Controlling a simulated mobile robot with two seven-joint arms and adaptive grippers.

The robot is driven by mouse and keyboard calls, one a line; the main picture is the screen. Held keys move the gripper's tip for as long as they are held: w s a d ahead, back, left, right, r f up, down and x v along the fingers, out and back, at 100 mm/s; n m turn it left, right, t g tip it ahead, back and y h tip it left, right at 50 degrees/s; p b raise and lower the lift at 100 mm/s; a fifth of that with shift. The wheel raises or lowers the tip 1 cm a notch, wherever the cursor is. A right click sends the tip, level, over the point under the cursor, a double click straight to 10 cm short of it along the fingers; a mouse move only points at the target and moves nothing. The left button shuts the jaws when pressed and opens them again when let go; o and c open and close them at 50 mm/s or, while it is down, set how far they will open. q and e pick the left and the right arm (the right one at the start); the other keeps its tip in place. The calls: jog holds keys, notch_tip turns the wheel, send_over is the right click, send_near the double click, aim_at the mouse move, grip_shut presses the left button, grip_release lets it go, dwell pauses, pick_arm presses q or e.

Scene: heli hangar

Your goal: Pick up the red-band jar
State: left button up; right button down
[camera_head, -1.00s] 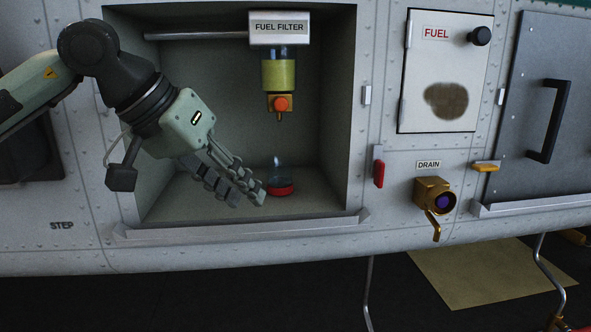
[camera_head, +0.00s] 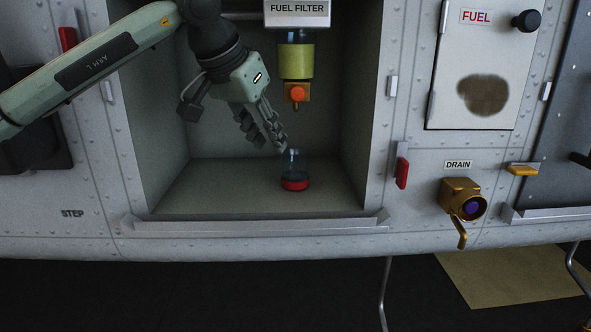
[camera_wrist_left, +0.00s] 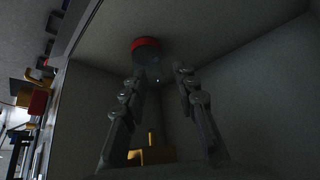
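The red-band jar (camera_head: 292,160) is a small clear jar with a red band at its base. It stands upright on the floor of the recess, below the fuel filter. My left gripper (camera_head: 270,147) points down and right, just above and left of the jar. The jar's red band (camera_wrist_left: 145,43) shows just beyond the fingertips, nearer the left finger. My right gripper is in neither view.
The fuel filter (camera_head: 296,62), with an orange knob (camera_head: 297,94), hangs over the jar. A raised lip (camera_head: 250,228) edges the recess front. The recess floor (camera_head: 220,192) left of the jar is clear. A brass drain valve (camera_head: 462,200) sits outside, right.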

aim_at(295, 169)
pick_arm(q)
jog(key=w, duration=0.1)
jog(key=w+d+f, duration=0.2)
jog(key=shift+w+d, duration=0.2)
jog(key=shift+w+f, duration=0.2)
jog(key=shift+f, duration=0.1)
grip_shut()
